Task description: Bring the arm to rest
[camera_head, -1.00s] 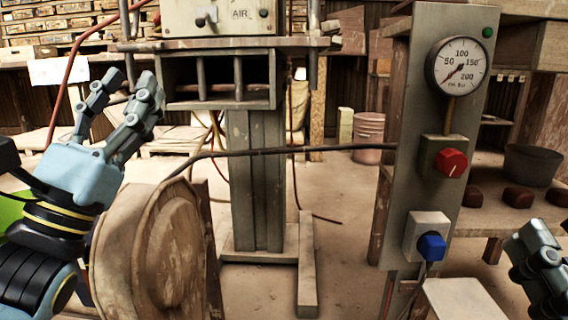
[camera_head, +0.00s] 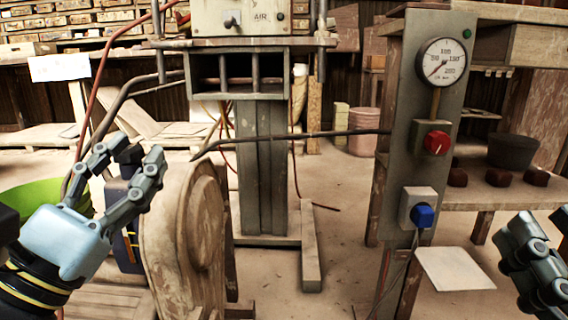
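My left gripper (camera_head: 128,168) is at the left of the head view. Its two fingers are spread apart with nothing between them. It is left of the wooden wheel-like drum and in front of the press. My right gripper (camera_head: 530,240) is at the lower right edge, partly cut off by the frame. Its fingers look close together from this angle, and the gap between them is hidden. The press (camera_head: 262,180) stands in the middle on a thick post, with an AIR box at its top.
A grey control panel (camera_head: 414,150) carries a gauge (camera_head: 441,62), a red knob (camera_head: 437,143) and a blue plug or knob (camera_head: 423,215). A wooden drum (camera_head: 185,240) stands at lower left. A green bowl (camera_head: 30,200) is behind my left gripper. A bench (camera_head: 480,195) holds dark lumps and a bucket (camera_head: 512,151).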

